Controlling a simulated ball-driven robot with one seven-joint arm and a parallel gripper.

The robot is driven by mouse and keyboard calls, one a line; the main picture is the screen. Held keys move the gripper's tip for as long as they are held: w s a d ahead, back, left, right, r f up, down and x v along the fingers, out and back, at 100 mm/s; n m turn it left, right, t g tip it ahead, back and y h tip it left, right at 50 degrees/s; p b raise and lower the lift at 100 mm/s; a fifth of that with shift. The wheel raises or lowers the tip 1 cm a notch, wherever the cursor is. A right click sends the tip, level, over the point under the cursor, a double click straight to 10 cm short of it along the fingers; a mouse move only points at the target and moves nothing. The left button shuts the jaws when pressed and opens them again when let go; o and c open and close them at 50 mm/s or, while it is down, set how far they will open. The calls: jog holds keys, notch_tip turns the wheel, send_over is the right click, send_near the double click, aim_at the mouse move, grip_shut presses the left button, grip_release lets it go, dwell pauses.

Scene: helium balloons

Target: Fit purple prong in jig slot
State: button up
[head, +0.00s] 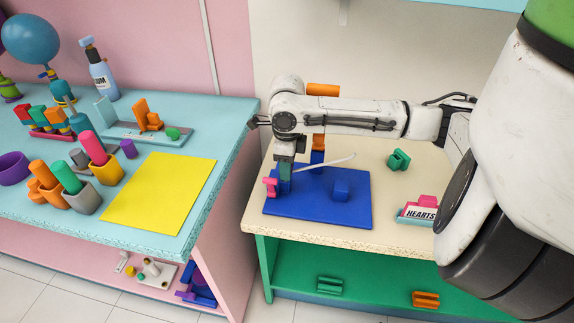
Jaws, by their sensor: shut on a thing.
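My gripper (285,168) hangs below the arm's wrist, over the left part of the blue mat on the cream table. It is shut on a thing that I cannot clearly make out. A small pink piece (270,186) and a thin white curved strip (325,163) show right beside the fingertips. A small purple piece (128,149), possibly the prong, stands on the light blue table at left, well away from my gripper. Behind it, a grey-blue plate (120,134) with an upright panel and an orange block may be the jig; its slot cannot be made out.
A green piece (399,160) and a HEARTS box (418,212) are to the right. A yellow sheet (160,205) lies on the blue table. A gap separates the tables.

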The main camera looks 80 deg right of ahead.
jog(key=shift+f+b, duration=0.7)
jog(key=shift+f, duration=0.2)
jog(key=o, duration=1.2)
jog(key=shift+c, duration=0.2)
jog(key=shift+r+p, duration=3.15)
jog(key=shift+r, duration=0.95)
